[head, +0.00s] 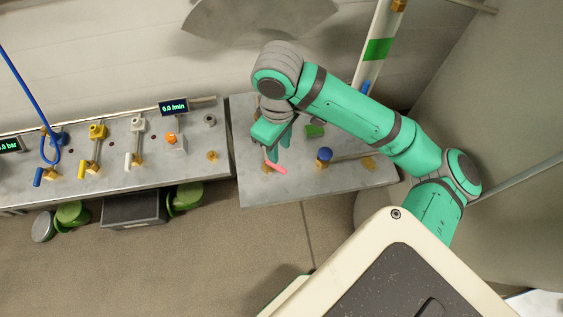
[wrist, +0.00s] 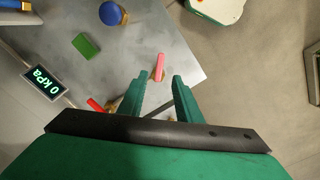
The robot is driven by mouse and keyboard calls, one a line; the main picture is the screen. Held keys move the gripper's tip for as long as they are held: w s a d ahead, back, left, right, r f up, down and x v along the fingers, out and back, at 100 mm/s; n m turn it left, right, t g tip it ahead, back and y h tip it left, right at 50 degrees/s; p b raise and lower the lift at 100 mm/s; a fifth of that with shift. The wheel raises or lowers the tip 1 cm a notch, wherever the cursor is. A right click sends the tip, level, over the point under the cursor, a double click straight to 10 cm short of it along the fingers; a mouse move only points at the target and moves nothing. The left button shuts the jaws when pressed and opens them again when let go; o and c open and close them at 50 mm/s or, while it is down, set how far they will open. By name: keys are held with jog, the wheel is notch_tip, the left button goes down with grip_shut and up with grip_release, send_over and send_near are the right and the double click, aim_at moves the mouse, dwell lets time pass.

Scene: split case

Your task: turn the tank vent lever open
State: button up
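A pink lever (head: 277,168) sits on a brass fitting (head: 267,166) near the front left of the right-hand grey bench. No label shows which lever is the tank vent. My gripper (head: 281,143) is over the bench just behind the pink lever. In the wrist view my gripper (wrist: 160,75) is open, its two green fingers spread apart. The pink lever (wrist: 160,66) appears between and just beyond the fingertips; I cannot tell whether they touch it. A red lever (wrist: 95,105) shows left of the fingers in the wrist view, partly hidden near the gripper.
A blue round knob (head: 324,155) and a green block (head: 315,130) are on the same bench. A display reading 0 kPa (wrist: 44,82) stands near the red lever. The left bench (head: 110,176) carries several valves and a flow display (head: 173,107).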

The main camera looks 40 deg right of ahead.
aim_at(280, 167)
notch_tip(280, 167, down, 10)
jog(key=shift+r, duration=0.1)
dwell(0.4)
grip_shut()
